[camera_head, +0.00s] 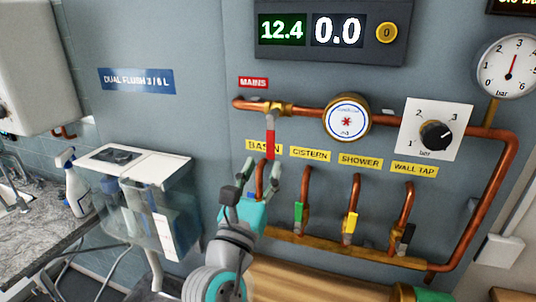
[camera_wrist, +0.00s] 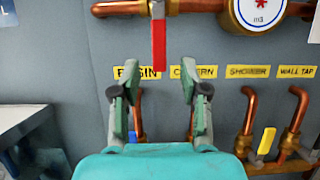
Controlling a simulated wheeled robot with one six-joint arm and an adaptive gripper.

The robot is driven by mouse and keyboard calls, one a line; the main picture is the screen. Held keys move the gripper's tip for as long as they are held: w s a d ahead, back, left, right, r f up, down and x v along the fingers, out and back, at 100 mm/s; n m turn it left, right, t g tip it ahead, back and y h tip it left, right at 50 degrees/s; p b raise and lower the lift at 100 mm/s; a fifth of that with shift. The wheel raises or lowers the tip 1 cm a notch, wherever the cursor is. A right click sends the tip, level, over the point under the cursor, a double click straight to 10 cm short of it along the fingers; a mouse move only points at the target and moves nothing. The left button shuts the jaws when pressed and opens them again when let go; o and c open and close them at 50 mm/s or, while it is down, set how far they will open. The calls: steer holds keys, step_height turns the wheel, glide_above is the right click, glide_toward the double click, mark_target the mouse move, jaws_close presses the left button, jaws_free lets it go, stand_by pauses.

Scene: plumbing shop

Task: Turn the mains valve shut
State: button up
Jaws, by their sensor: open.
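The mains valve has a brass body (camera_head: 272,108) on the copper pipe, under a red MAINS label (camera_head: 253,83). Its red lever (camera_head: 270,138) hangs straight down, across the line of the pipe. In the wrist view the red lever (camera_wrist: 159,45) ends at the height of my fingertips, midway between them. My gripper (camera_head: 263,165) is open and empty below the lever, with its fingers pointing up the wall. In the wrist view my gripper (camera_wrist: 155,80) has a finger on either side, overlapping the BASIN and CISTERN labels. I cannot tell the depth gap to the lever.
Branch taps with green (camera_head: 299,216), yellow (camera_head: 350,226) and dark levers hang on the right. A water meter (camera_head: 347,118) and regulator knob (camera_head: 436,135) sit along the pipe. A display (camera_head: 330,30) reads 12.4 and 0.0. A clear cistern (camera_head: 145,205) stands left.

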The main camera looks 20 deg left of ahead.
steer(key=v, duration=0.5)
steer(key=shift+s, duration=0.15)
steer(key=shift+s+f, duration=0.1)
